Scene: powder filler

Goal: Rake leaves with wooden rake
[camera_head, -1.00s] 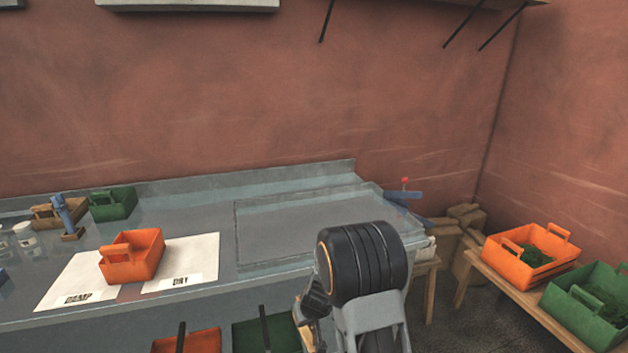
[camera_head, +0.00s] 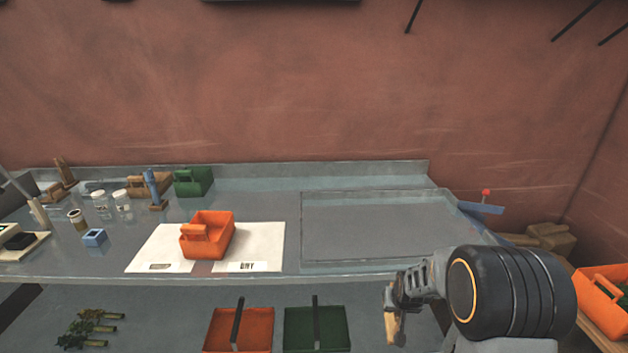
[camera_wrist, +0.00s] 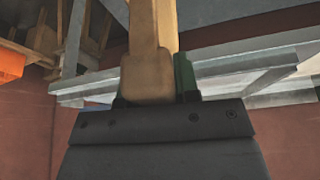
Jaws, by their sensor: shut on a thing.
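My gripper (camera_head: 400,292) is at the right, in front of the bench's front edge, and is shut on a tan wooden tool (camera_head: 390,326), seen only in part. The wooden piece also fills the middle of the wrist view (camera_wrist: 149,75). Its far end is out of the frame, so no rake teeth show. Loose leaves do not show on the bench top. An orange carrier (camera_head: 602,305) at the right edge, cut off by the frame, has a little green material in it.
Jars, a blue block (camera_head: 95,238), and a green carrier (camera_head: 194,182) stand to the left. Below are an orange bin (camera_head: 255,325), a green bin (camera_head: 330,325) and leafy bundles (camera_head: 90,328). The bench's right part is clear.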

